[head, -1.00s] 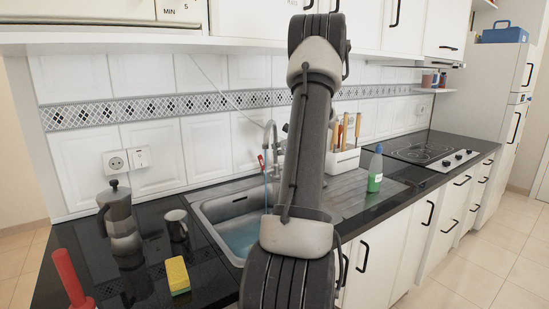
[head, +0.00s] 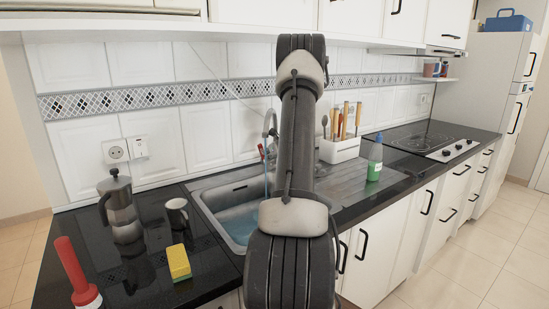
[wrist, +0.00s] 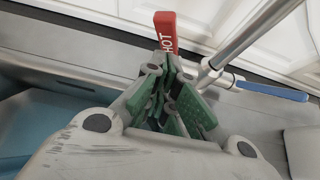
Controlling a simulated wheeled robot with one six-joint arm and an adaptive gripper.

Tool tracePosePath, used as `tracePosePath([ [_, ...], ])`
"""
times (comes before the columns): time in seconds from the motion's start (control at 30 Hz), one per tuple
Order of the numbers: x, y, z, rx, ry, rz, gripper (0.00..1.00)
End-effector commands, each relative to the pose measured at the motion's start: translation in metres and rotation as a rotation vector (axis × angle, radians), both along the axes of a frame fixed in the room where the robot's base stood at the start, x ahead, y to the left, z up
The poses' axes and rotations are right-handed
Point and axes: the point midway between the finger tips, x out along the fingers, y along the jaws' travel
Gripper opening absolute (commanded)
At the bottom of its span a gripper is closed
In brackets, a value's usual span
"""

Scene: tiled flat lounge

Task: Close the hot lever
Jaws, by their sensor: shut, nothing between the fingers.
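The red hot lever (wrist: 165,31), marked "HOT", stands just beyond the tips of my gripper (wrist: 168,72) in the wrist view. My gripper's green-padded fingers are shut with nothing between them. Whether they touch the lever I cannot tell. The lever also shows small and red at the tap (head: 262,152) in the head view, just left of my arm. A blue stream, seemingly water, hangs below the spout into the sink (head: 238,188). The blue lever (wrist: 272,91) sticks out to the right in the wrist view. My arm hides my gripper in the head view.
A moka pot (head: 120,208), a mug (head: 177,217), a yellow sponge (head: 179,262) and a red plunger (head: 75,272) stand left of the sink. A green bottle (head: 375,160) and a utensil holder (head: 340,150) are on the right. Cupboards hang above.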

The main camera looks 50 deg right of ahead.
Motion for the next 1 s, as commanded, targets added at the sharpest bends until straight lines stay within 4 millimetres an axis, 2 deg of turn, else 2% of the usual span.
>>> tracePosePath([
  [0.2, 0.013, -0.003, 0.003, 0.001, 0.0, -0.001, 0.0],
  [0.57, 0.015, -0.003, 0.005, -0.001, 0.0, 0.001, 0.0],
  [0.73, 0.03, -0.006, 0.015, -0.001, 0.0, 0.002, 0.0],
  [1.0, 0.03, -0.007, 0.016, 0.001, 0.001, -0.001, 0.0],
])
